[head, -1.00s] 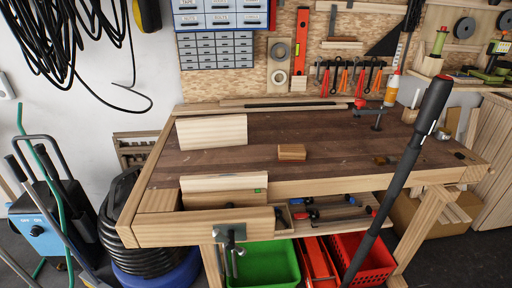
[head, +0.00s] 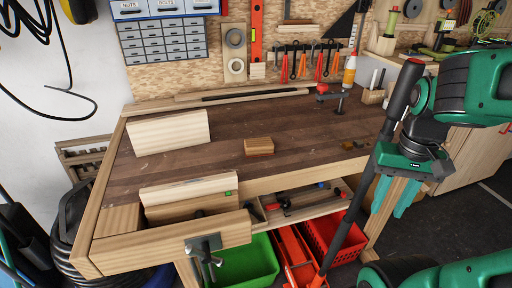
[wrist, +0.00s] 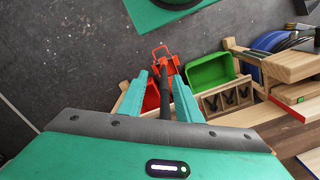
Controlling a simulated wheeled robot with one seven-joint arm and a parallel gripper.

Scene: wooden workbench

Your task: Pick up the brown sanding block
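The brown sanding block (head: 258,146) lies on the middle of the dark wooden workbench top (head: 225,165), with clear wood around it. My gripper (head: 389,210) hangs at the right in the head view, in front of the bench's right end and apart from the block. Its two teal fingers point down and are spread. In the wrist view my gripper (wrist: 160,78) also shows open, with no object gripped. The block is not visible in the wrist view.
A long black pole (head: 352,205) stands tilted in front of the bench, close to my gripper; it appears between the fingers in the wrist view. Green (head: 245,262) and red (head: 335,238) crates sit below. A clamp (head: 340,104) stands at the back right.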

